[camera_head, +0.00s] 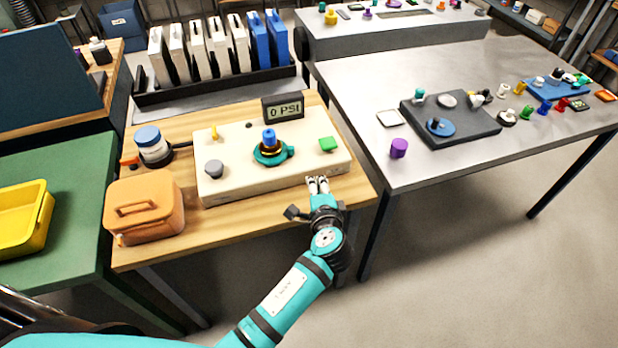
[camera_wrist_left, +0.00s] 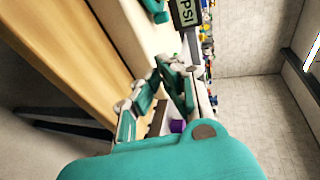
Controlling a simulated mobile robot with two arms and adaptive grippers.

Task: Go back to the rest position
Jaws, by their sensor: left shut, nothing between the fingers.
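My left gripper (camera_head: 318,183) is over the front right edge of the wooden table, just in front of the cream panel box (camera_head: 230,183). Its fingers are together with nothing between them. In the left wrist view the gripper (camera_wrist_left: 168,78) points along the table edge, with the panel box above it. My right gripper is not in view.
An orange case (camera_head: 144,209) and a blue-lidded jar (camera_head: 152,146) stand at the wooden table's left. A rack of white and blue binders (camera_head: 215,85) is behind. The grey table (camera_head: 365,95) at right holds a dark tray (camera_head: 450,135) and small parts. Floor at front right is clear.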

